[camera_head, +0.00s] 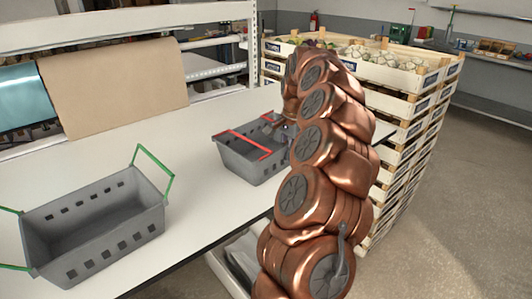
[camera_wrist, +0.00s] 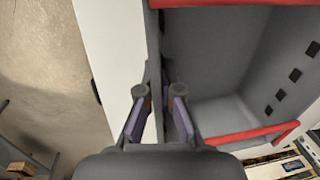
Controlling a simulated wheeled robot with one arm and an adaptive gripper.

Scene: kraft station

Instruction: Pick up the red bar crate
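The red bar crate (camera_head: 248,165), a grey open crate with two red bars, stands on the white table near its right edge. My gripper (camera_wrist: 159,90) is at the crate's side wall, with one finger outside and one inside. The fingers are apart, with the wall's rim between them; I see no clear contact. In the head view the gripper is mostly hidden by my arm.
A grey crate with green bars (camera_head: 95,225) stands at the left front of the white table (camera_head: 190,180). Stacked wooden crates of produce (camera_head: 410,105) stand behind my arm. A shelf rack with a brown paper roll (camera_head: 110,90) is at the back left.

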